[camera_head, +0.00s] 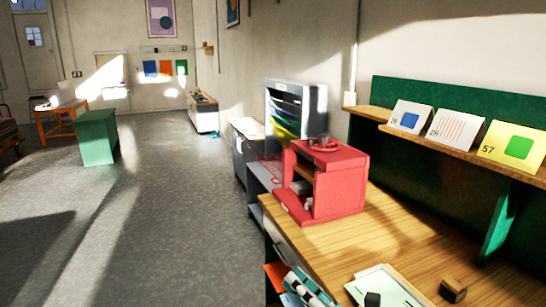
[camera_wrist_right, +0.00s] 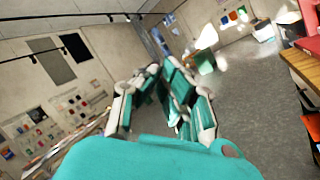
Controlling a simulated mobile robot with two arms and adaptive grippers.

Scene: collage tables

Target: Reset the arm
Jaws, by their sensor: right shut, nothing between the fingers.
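My right gripper (camera_head: 308,287), teal and white, shows at the bottom of the head view, beside the left edge of the wooden table (camera_head: 400,235). In the right wrist view the gripper (camera_wrist_right: 159,76) points out over the open floor. Its fingers are shut with nothing between them. Most of my right arm is out of the head view. My left gripper is in neither view.
A red cabinet (camera_head: 340,185) stands on the table's far left part. Paper sheets (camera_head: 385,283) and a small dark block (camera_head: 453,290) lie near the front. A shelf (camera_head: 430,138) holds cards.

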